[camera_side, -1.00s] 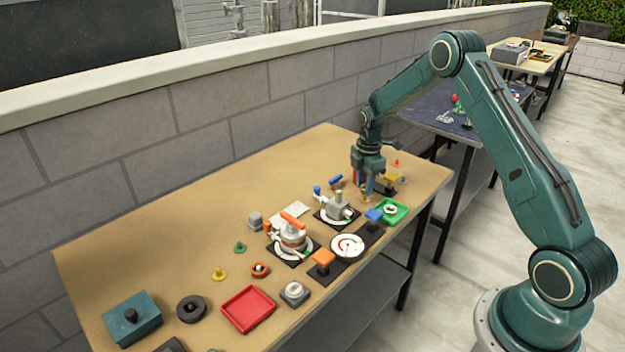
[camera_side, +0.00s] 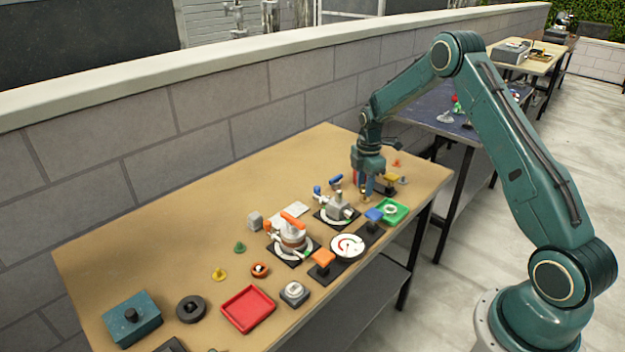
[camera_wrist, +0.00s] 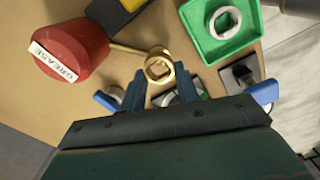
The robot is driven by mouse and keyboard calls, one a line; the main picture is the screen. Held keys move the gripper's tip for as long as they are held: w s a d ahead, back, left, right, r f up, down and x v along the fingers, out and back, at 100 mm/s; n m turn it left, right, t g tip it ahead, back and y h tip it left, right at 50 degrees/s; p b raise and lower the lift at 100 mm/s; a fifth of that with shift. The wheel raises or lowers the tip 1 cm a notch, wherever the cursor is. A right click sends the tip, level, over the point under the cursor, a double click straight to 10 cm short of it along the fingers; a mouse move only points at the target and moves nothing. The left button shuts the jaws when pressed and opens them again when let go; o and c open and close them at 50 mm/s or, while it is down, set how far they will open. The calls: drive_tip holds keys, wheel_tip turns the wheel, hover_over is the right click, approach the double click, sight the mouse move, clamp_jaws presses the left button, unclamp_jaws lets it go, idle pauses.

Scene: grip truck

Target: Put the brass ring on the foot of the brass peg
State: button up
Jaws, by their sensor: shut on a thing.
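My gripper (camera_wrist: 159,86) points down over the far right part of the table, and its two blue fingers are shut on the brass ring (camera_wrist: 159,54). The ring shows at the fingertips in the wrist view, its hole facing the camera. In the side view my gripper (camera_side: 366,188) hides most of the ring, and its height above the table is hard to judge. I cannot make out the brass peg for certain in either view.
A green tray (camera_wrist: 222,28) holding a pale nut is to the right. A blue-topped block (camera_side: 374,215) and a valve assembly (camera_side: 338,207) stand nearby. The table's back left is clear.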

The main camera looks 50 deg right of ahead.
drive_tip(key=shift+f, duration=1.45)
idle(2.0)
drive_tip(key=o, duration=1.4)
drive_tip(key=shift+c, duration=0.2)
drive_tip(key=shift+r, duration=0.1)
drive_tip(key=shift+r, duration=3.65)
